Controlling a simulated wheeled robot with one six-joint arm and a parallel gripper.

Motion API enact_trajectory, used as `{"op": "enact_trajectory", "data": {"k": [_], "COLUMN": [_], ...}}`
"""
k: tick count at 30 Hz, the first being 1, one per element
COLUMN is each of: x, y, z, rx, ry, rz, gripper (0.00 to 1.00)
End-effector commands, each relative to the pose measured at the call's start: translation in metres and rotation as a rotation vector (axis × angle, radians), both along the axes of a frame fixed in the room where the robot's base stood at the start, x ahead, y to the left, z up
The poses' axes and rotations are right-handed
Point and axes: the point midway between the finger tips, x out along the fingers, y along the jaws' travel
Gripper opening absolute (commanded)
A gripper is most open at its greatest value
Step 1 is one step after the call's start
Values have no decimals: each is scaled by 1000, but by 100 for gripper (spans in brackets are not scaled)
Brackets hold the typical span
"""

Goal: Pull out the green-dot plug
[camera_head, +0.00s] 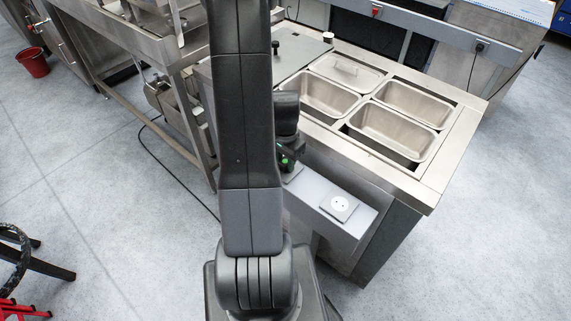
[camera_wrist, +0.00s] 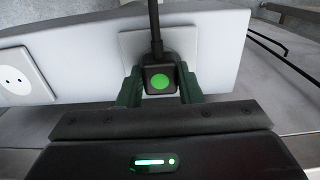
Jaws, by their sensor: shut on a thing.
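The green-dot plug (camera_wrist: 159,82) is a small black block with a round green dot, in the middle of the wrist view. A black cable runs up from it. It stands at a pale square socket plate (camera_wrist: 130,44) on a light grey panel; I cannot tell how deep it sits. My gripper (camera_wrist: 160,88) has a dark green finger on each side of the plug and is shut on it. In the head view my gripper (camera_head: 287,160) is at the panel, mostly hidden behind my arm, with a bit of green showing.
An empty white socket (camera_head: 339,206) is on the same grey panel (camera_head: 312,185) to the right. The steel counter (camera_head: 440,176) with several metal pans stands beside it. A steel shelf frame (camera_head: 190,100) is to the left. A red bucket (camera_head: 33,63) is far left. Open floor lies at front left.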

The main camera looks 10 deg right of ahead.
Motion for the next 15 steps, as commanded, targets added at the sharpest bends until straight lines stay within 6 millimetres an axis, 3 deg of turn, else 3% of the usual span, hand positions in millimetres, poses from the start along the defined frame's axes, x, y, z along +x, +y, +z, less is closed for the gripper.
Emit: {"op": "enact_trajectory", "data": {"k": [15], "x": [0], "y": [0], "z": [20], "rx": [0], "ry": [-1], "rz": [0], "gripper": [0]}}
